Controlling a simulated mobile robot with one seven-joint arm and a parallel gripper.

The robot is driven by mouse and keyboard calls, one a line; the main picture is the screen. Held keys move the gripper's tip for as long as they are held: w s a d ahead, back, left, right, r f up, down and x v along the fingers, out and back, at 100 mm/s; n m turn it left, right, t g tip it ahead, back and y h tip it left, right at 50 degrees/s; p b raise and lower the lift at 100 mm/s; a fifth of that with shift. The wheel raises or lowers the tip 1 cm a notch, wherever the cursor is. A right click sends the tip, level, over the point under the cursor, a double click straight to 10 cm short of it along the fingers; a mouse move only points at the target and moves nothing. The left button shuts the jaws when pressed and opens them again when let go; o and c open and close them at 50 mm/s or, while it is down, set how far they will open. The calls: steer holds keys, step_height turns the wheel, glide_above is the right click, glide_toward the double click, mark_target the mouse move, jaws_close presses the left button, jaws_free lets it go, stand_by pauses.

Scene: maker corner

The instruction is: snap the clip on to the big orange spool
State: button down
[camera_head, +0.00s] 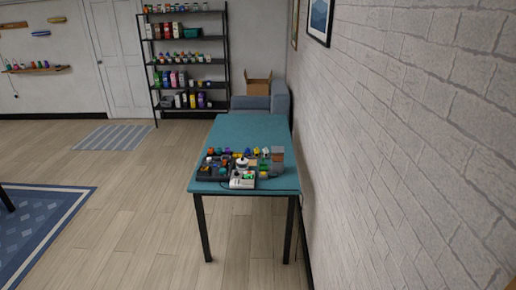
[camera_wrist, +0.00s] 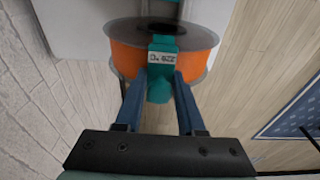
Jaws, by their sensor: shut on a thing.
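The big orange spool (camera_wrist: 199,48) is at the top of the wrist view, with clear flanges and a dark centre. My gripper (camera_wrist: 158,82) has two blue fingers closed on the sides of a teal clip (camera_wrist: 160,87), which bears a white label with dark print. The clip lies over the near side of the spool, in front of the orange filament. I cannot tell whether it is seated on the rim or just against it. I cannot make out the spool, clip or gripper in the head view.
A pale surface (camera_wrist: 75,25) lies beside the spool, with a brick wall at left and wood floor at right. The head view shows a teal table (camera_head: 250,130) with several small items at its near end, a shelf rack (camera_head: 187,60) and a blue rug (camera_head: 40,215).

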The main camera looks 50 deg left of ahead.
steer(key=shift+s+d+f+b, duration=0.15)
steer(key=shift+s+f+b, duration=0.05)
steer(key=shift+f, duration=0.25)
steer(key=shift+s+d+f+b, duration=0.15)
steer(key=shift+s+f+b, duration=0.05)
steer(key=shift+f, duration=0.25)
stand_by(0.4)
steer(key=c, duration=0.6)
jaws_free()
steer(key=shift+w+r+p, duration=0.1)
steer(key=shift+r+p, duration=0.45)
steer(key=shift+p, duration=0.05)
steer(key=shift+o, duration=0.5)
steer(key=shift+w+a+r+p, duration=0.2)
steer(key=shift+r+p, duration=0.2)
steer(key=shift+p, duration=0.15)
steer(key=shift+w+a+r+p, duration=0.1)
steer(key=shift+w+r+p, duration=0.15)
steer(key=shift+r, duration=0.25)
steer(key=shift+s+r+p, duration=0.2)
steer(key=shift+r+p, duration=0.25)
steer(key=shift+r, duration=0.5)
steer(key=shift+w+r, duration=0.15)
steer(key=shift+r, duration=1.1)
